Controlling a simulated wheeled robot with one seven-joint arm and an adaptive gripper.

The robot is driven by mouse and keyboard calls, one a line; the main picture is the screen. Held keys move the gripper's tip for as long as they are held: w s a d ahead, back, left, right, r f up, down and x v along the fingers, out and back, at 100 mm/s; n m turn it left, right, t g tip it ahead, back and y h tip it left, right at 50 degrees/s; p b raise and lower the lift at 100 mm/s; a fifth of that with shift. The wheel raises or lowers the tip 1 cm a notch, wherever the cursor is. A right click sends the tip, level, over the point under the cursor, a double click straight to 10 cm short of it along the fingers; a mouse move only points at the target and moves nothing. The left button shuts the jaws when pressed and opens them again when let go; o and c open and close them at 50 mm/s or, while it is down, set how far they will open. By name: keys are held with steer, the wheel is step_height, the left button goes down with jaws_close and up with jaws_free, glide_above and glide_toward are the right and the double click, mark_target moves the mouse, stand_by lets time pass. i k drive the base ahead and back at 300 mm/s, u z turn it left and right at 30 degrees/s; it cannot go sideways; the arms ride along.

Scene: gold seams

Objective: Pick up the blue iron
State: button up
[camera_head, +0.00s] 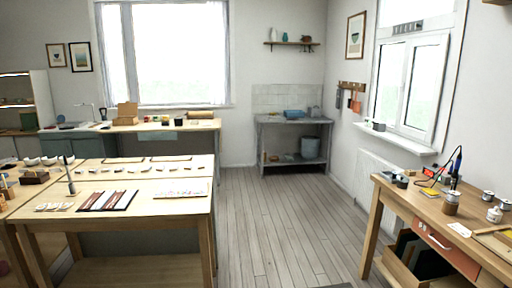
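A slim iron with a blue handle (457,163) stands upright at the back of the wooden workbench (402,196) on the right. It looks like a soldering iron. Its lower end is close to a brown jar (451,203) and dark parts around it, and I cannot tell exactly what holds it. A dark cable loops to its left, near a small device with a red front (430,171). My gripper is not in view.
Small jars (494,214) and a yellow pad (430,191) share the right bench. A long table (167,212) with small items stands at left. A grey shelf unit (323,130) stands at the back. The plank floor (275,225) between the tables is clear.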

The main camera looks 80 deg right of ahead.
mark_target(459, 159)
steer(key=z, duration=0.8)
steer(key=k, duration=1.05)
steer(key=z, duration=1.4)
steer(key=i, duration=0.7)
steer(key=z, duration=1.15)
steer(key=i, duration=0.8)
steer(key=z, duration=0.75)
